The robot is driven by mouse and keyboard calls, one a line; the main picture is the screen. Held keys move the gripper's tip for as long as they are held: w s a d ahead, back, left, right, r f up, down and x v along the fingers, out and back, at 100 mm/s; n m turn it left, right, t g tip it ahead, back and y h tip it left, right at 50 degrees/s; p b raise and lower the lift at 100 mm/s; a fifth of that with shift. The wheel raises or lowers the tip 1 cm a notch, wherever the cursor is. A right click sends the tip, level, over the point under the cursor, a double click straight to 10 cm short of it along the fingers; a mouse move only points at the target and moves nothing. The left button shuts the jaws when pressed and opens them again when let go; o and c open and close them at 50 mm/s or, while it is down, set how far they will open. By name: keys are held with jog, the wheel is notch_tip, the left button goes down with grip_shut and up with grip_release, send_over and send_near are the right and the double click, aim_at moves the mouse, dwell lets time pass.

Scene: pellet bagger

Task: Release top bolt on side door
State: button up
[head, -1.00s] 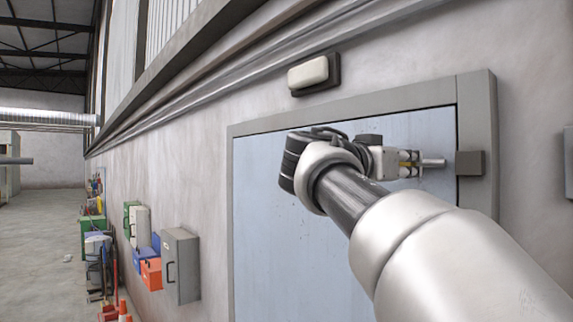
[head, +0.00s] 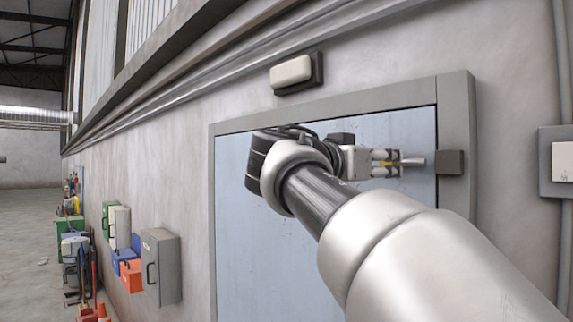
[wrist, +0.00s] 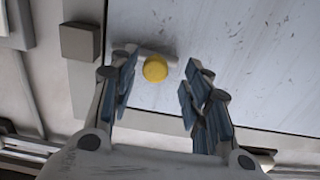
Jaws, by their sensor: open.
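The side door (head: 236,190) is a pale blue panel in a grey frame, and it looks shut. Near its top right is the bolt, a short light-grey rod (head: 415,161) with a round yellow knob (wrist: 155,69). A dark square keeper block (head: 450,162) sits on the frame to the right of the rod; a small gap shows between them. My gripper (head: 393,163) is at the bolt. In the wrist view my gripper (wrist: 158,86) is open, with one finger on each side of the knob. The left finger is close to the knob; contact cannot be told.
A white lamp (head: 291,73) is on the wall above the door. A switch box (head: 562,162) is at the right. A grey cabinet (head: 161,267) and coloured boxes hang on the wall to the left, with clutter on the floor beyond.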

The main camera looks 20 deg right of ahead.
jog(key=v, duration=1)
jog(key=shift+s, duration=0.15)
jog(key=s+f+n+y+b, duration=0.2)
jog(key=f+n+y+b, duration=0.15)
jog(key=f, duration=0.85)
jog(key=s+a+f+n+y+b, duration=0.15)
jog(key=f+b, duration=0.35)
jog(key=f, duration=0.6)
jog(key=s+f+n+y+b, duration=0.3)
jog(key=f+b, duration=0.1)
jog(key=f, duration=0.8)
jog(key=s+a+f+n+y+b, duration=0.1)
jog(key=s+a+f+y+b, duration=0.2)
jog(key=f, duration=0.9)
jog(key=s+a+f+n+g+y+b, duration=0.1)
jog(key=s+a+f+b, duration=0.4)
jog(key=f, duration=0.7)
jog(key=s+a+f+n+g+y+b, duration=0.1)
jog(key=s+a+f+n+y+b, duration=0.2)
jog(key=f, duration=0.9)
jog(key=shift+s+a+f+y+b, duration=0.25)
jog(key=shift+s+a+y+b, duration=0.3)
jog(key=shift+s+y+b, duration=0.4)
jog(key=shift+s, duration=0.1)
